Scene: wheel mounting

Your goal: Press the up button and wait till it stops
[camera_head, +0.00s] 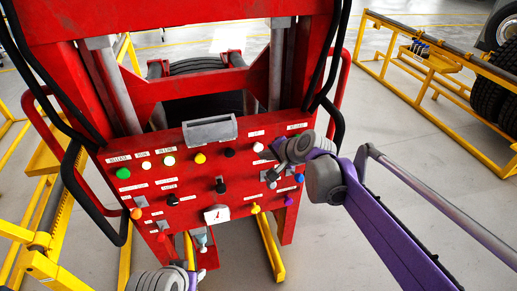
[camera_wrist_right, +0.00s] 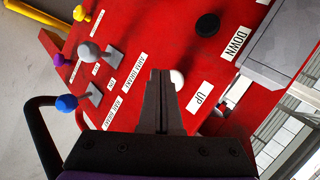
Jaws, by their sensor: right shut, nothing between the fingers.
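The red control panel (camera_head: 190,190) stands upright on the wheel machine. The white up button (camera_wrist_right: 177,78) sits beside its UP label (camera_wrist_right: 199,96) in the right wrist view. It also shows in the head view (camera_head: 258,147), at the panel's upper right. My right gripper (camera_wrist_right: 161,73) is shut and empty, its fingertips overlapping the button's left side in the wrist view. I cannot tell whether they touch the button. In the head view, the right gripper (camera_head: 268,155) is just below and right of the button. My left wrist shows at the bottom edge; its fingers cannot be made out.
The black down button (camera_wrist_right: 207,24) is beside the DOWN label (camera_wrist_right: 235,43). A grey tray (camera_head: 210,130) is on the panel. Black-and-red side handles (camera_head: 75,190) stick out. A yellow rack (camera_head: 440,75) stands at right.

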